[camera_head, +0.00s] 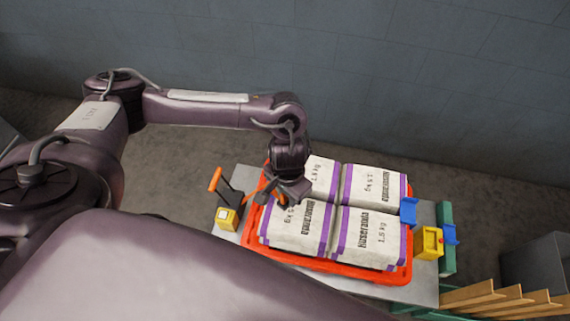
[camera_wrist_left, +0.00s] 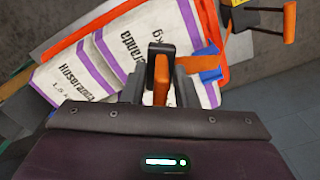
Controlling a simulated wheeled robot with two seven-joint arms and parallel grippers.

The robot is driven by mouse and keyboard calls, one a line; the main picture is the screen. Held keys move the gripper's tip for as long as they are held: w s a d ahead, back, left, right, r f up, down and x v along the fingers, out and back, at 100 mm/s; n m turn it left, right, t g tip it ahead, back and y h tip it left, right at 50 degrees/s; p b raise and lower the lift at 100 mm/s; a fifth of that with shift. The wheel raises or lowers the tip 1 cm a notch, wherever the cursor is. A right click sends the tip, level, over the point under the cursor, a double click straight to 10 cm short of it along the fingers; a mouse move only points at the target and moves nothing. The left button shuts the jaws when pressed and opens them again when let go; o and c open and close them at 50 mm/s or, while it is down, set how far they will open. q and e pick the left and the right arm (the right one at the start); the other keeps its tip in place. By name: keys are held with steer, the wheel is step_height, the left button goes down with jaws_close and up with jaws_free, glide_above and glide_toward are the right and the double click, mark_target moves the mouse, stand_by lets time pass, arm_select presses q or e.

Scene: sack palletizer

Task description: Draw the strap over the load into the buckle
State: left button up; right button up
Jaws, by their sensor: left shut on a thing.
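My left gripper (camera_head: 268,196) is over the left part of the load of white sacks with purple bands (camera_head: 368,233). In the left wrist view its two dark fingers are shut on an upright orange tab (camera_wrist_left: 161,80). An orange strap (camera_wrist_left: 200,57) shows beside the fingers, with a blue piece (camera_wrist_left: 211,75) below it; how it joins the tab is hidden. A yellow block (camera_head: 227,218) stands left of the load. A yellow buckle-like block (camera_head: 427,244) with a red spot stands at the right, apart from the gripper. My right gripper is not in view.
The sacks lie in an orange-red tray (camera_head: 345,268) on a grey table (camera_head: 424,291). A black lever with an orange handle (camera_head: 215,179) stands at the left. Blue and green parts (camera_head: 446,238) stand at the right, and wooden slats (camera_head: 505,300) lie near the lower right.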

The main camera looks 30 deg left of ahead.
arm_select(q)
steer(key=w+d, duration=0.3)
steer(key=d, duration=0.9)
steer(key=w+d, duration=0.4)
steer(key=d, duration=0.7)
steer(key=shift+d, duration=0.35)
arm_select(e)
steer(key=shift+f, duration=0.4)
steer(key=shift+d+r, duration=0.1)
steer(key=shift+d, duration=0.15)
